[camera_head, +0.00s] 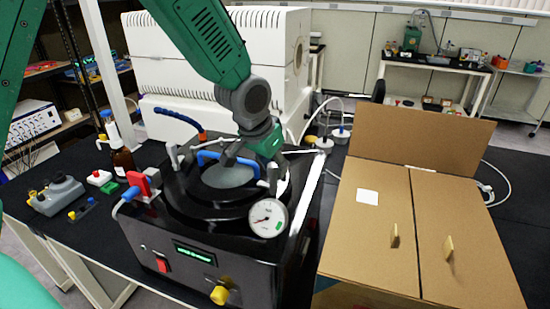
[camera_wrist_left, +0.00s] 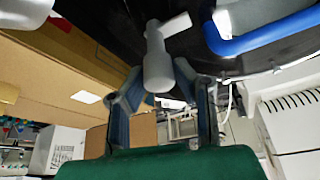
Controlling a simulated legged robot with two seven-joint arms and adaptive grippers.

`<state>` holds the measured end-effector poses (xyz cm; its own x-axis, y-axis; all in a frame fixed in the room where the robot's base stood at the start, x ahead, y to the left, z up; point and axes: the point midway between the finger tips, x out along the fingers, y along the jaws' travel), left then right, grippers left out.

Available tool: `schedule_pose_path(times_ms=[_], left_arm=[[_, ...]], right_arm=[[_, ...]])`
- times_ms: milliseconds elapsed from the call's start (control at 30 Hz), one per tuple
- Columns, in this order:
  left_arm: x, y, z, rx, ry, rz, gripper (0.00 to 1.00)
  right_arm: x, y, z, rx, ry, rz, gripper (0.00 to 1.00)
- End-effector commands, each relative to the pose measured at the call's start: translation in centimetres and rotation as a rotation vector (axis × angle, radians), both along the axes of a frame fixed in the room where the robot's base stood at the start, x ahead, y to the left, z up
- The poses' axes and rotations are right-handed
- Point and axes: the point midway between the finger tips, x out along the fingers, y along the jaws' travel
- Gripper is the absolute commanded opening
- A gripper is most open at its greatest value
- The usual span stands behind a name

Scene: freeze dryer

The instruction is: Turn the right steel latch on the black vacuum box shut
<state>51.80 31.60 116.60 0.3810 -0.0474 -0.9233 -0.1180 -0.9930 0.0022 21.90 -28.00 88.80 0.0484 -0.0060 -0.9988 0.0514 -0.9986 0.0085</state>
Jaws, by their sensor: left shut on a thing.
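The black vacuum box (camera_head: 205,262) stands on the dark bench, with a round lid bearing a blue handle (camera_head: 215,155). The handle also shows in the left wrist view (camera_wrist_left: 255,38). My left gripper (camera_head: 271,163) reaches down to the lid's right side. In the left wrist view its two fingers (camera_wrist_left: 160,88) are closed around the grey stem of the right steel latch (camera_wrist_left: 158,62), whose flat arm points right there. In the head view the gripper partly hides this latch (camera_head: 272,179). Another steel latch (camera_head: 174,155) shows at the lid's left. My right gripper is out of view.
A pressure gauge (camera_head: 268,218) stands at the box's front right corner. A cardboard box (camera_head: 375,245) is close on the right. A white machine (camera_head: 185,60) stands behind.

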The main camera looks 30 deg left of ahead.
Motion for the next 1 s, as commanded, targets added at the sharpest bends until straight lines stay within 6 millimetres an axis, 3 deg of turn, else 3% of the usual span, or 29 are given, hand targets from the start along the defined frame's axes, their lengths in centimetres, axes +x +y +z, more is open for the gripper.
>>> schedule_pose_path(times_ms=[300,833,867,900,1000], left_arm=[[-0.47,0.1,-0.35,-0.001,0.016,-0.112,0.0],[-0.51,0.15,-0.45,0.002,0.018,-0.133,0.0],[-0.51,0.15,-0.45,0.002,0.018,-0.133,0.3],[-0.5,0.15,-0.44,0.002,0.017,-0.132,0.43],[-0.37,0.14,-0.33,0.001,0.013,-0.132,0.43]], right_arm=[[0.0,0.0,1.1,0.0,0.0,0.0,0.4],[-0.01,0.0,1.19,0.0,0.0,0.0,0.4],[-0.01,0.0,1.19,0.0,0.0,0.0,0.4],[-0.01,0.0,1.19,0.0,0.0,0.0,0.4],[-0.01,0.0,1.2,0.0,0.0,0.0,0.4]])
